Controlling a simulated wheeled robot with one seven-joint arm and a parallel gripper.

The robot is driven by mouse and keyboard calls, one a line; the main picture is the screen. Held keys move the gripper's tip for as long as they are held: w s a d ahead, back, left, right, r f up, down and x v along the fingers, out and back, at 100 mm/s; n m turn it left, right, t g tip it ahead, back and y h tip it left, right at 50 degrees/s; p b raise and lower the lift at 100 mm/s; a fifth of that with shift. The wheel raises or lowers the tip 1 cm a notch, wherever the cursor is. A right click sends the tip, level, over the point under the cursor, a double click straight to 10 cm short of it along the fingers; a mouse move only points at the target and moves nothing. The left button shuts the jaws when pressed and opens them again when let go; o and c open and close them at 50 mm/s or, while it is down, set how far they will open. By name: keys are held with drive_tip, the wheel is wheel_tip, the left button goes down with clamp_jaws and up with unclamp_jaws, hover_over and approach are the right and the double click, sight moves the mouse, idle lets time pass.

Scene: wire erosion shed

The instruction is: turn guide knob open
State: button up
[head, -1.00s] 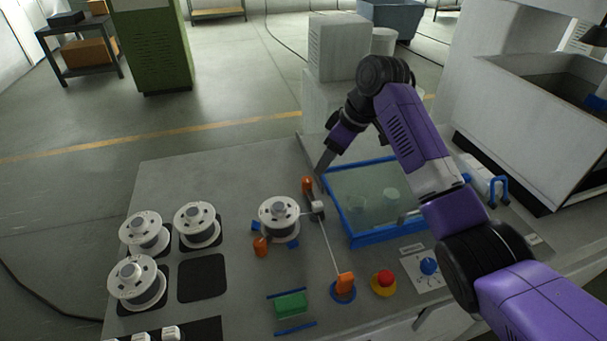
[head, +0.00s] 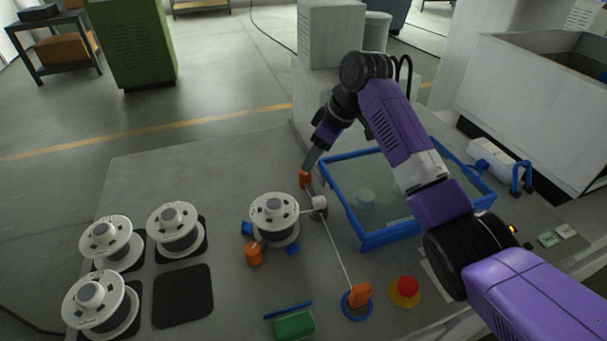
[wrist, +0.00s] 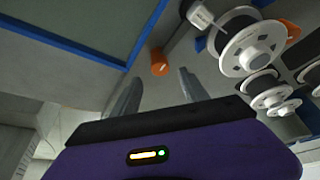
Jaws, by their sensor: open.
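An orange knob (head: 304,180) stands beside the left rim of the blue-framed tank, behind a white guide block (head: 319,205). It appears to be the guide knob. The wrist view shows the same knob as an orange cylinder (wrist: 159,62) next to a grey bar. My gripper (head: 307,166) is at the knob's upper end in the head view. In the wrist view my two fingers (wrist: 158,78) are apart, with the knob just past their tips and between them in the picture. I cannot tell whether a finger touches it.
A thread runs from the white spool (head: 274,212) past the guide block to another orange knob (head: 360,296). A third orange knob (head: 254,255) stands by the spool. The tank's blue frame (head: 400,233) is close on the right. A red button (head: 404,289) is at the front.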

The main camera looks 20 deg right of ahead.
sight(305, 179)
drive_tip(key=p+x, duration=0.1)
drive_tip(key=x, duration=0.6)
drive_tip(key=shift+a+f, duration=0.1)
drive_tip(key=shift+f, duration=0.05)
clamp_jaws()
idle(1.2)
